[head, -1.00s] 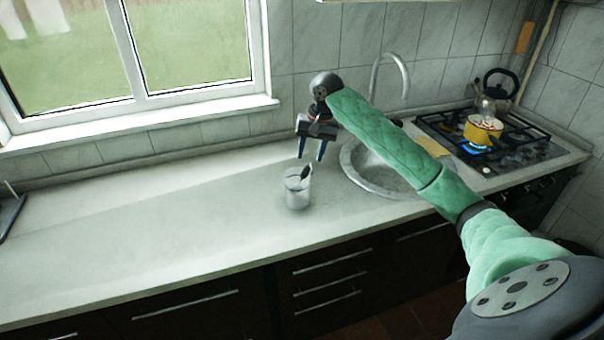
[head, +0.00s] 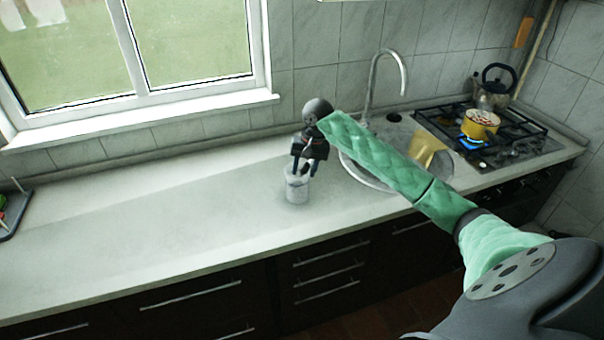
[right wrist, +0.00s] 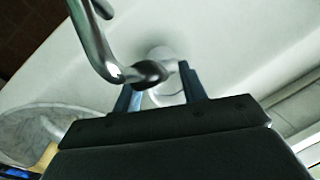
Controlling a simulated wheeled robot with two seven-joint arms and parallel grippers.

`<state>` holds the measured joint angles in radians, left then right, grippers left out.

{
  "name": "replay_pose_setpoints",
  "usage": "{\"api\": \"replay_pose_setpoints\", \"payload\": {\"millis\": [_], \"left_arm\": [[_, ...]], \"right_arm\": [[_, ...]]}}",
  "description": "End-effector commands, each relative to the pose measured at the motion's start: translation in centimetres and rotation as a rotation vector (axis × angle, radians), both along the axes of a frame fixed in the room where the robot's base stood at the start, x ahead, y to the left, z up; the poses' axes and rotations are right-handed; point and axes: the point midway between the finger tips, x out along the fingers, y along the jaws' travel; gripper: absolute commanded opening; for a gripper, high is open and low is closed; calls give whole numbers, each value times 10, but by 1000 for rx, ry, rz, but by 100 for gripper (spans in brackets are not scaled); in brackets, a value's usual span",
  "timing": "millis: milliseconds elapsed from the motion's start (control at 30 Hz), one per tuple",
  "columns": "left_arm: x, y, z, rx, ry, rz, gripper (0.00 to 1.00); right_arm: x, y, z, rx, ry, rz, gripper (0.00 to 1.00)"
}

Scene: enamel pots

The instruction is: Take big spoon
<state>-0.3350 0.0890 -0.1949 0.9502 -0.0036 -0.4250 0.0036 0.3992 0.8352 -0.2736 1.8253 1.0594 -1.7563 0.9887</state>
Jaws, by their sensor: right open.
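A grey see-through cup (head: 297,188) stands on the counter left of the sink. The dark-headed spoon stood up out of its rim a second ago; in the head view it is now largely hidden by my right gripper (head: 304,172). That gripper points down at the cup's top, its fingers around the rim area. It is open. In the right wrist view a dark rounded tip (right wrist: 150,72) shows by the two blue fingers, close to the cup's round rim. I cannot tell whether either finger touches the spoon. My left gripper is not in view.
The sink (head: 362,172) and its tall tap (head: 374,75) are just right of the cup. A lit stove holds a yellow pot (head: 480,124) and a kettle (head: 490,92). A dark tray (head: 14,212) is at far left. The counter between is clear.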

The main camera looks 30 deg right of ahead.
Motion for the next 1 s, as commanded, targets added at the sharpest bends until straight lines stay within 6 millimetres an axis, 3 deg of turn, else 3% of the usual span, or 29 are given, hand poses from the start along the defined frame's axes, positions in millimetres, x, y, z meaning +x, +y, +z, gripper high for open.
{"api": "replay_pose_setpoints", "payload": {"millis": [200,400,833,1000], "left_arm": [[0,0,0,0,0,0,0],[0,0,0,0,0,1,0],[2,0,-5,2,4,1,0],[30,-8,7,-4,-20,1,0]], "right_arm": [[0,0,0,-1,-1,0,40],[0,0,0,-1,-1,0,1],[1,-1,9,-1,-4,0,0],[2,-1,36,-1,-7,0,0]]}}
